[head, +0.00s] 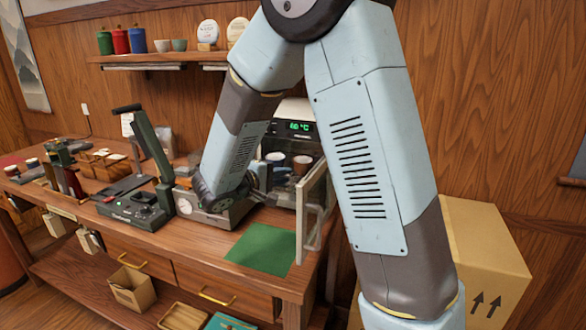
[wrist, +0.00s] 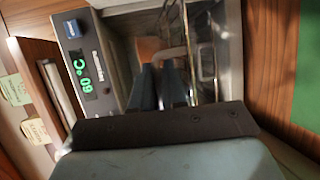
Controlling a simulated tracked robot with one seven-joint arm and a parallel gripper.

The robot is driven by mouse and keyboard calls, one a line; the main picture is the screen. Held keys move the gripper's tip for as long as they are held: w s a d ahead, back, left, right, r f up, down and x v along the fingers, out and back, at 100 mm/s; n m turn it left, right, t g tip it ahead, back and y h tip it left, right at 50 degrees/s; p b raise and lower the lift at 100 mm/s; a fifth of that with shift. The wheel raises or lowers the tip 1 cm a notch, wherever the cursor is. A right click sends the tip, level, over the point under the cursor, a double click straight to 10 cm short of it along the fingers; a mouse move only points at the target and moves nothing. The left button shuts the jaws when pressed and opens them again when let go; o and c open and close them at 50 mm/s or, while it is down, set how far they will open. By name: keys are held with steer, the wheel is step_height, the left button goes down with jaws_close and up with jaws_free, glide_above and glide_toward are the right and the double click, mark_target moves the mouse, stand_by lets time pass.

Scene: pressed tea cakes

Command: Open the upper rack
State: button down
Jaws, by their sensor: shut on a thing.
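The cabinet with a green "60 °C" display (head: 300,127) stands at the right end of the bench, its glass door (head: 313,212) swung open. In the wrist view the display (wrist: 84,77) appears turned on its side, above the rack opening. In the head view my gripper (head: 258,178) is at the cabinet's open front, partly hidden by my arm. How far the rack is out cannot be told.
A green mat (head: 262,248) lies on the bench before the open door. A press with a lever (head: 152,145) and a gauge box (head: 226,215) stand left. A cardboard box (head: 485,260) is at right.

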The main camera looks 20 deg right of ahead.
steer(key=shift+s+a, duration=1.1)
steer(key=shift+s, duration=0.1)
steer(key=c, duration=1.5)
jaws_free()
steer(key=shift+w+f, duration=0.1)
steer(key=shift+w, duration=0.05)
steer(key=v, duration=1.4)
steer(key=shift+d, duration=0.1)
